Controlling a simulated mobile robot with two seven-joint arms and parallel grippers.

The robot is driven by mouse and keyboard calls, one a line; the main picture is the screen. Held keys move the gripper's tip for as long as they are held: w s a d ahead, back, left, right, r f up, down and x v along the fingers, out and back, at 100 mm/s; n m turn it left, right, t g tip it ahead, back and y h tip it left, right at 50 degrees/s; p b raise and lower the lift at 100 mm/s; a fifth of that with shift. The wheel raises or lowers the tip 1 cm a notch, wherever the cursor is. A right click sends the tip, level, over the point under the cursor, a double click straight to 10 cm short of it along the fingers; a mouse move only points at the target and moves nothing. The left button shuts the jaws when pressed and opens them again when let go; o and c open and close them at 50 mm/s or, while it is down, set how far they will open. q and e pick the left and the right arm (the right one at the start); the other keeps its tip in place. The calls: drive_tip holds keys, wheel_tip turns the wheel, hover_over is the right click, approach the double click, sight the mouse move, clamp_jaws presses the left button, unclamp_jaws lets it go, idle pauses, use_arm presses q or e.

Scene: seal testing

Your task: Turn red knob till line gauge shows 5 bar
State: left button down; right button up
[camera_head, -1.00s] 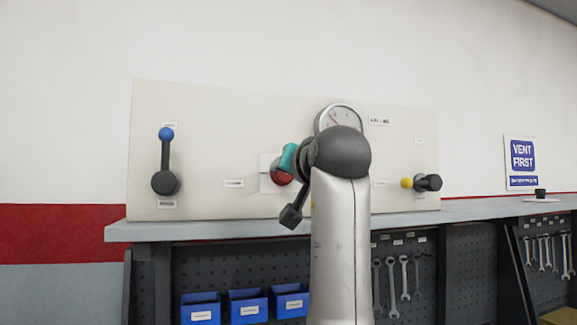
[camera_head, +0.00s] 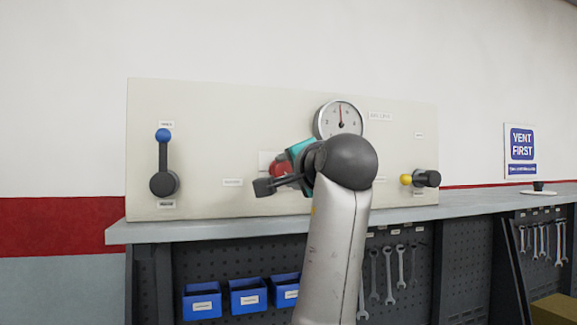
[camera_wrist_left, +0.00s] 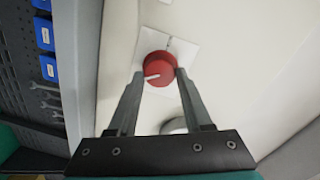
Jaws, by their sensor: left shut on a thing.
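The red knob (camera_head: 281,169) is on the cream panel, partly covered by my left gripper (camera_head: 285,162). In the left wrist view the red knob (camera_wrist_left: 158,68) sits between the two fingers of my left gripper (camera_wrist_left: 160,75), which is shut on it. A white pointer line on the knob's face points left and slightly down in that view. The line gauge (camera_head: 341,120) is above my wrist; its dark needle points almost straight up, between the marks that look like 4 and 6. My right gripper is not in view.
A blue-tipped lever (camera_head: 164,160) stands upright at the panel's left. A yellow-tipped handle (camera_head: 420,179) is at its right. The grey bench top (camera_head: 240,226) runs below the panel, with blue bins (camera_head: 202,302) and wrenches (camera_head: 388,275) under it.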

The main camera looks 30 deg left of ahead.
use_arm(q)
drive_tip(key=shift+m, duration=0.3)
idle(0.4)
drive_tip(key=shift+c, duration=1.6)
unclamp_jaws()
drive_tip(key=b+v, duration=0.4)
drive_tip(key=v, duration=1.1)
drive_tip(key=shift+d, duration=0.15)
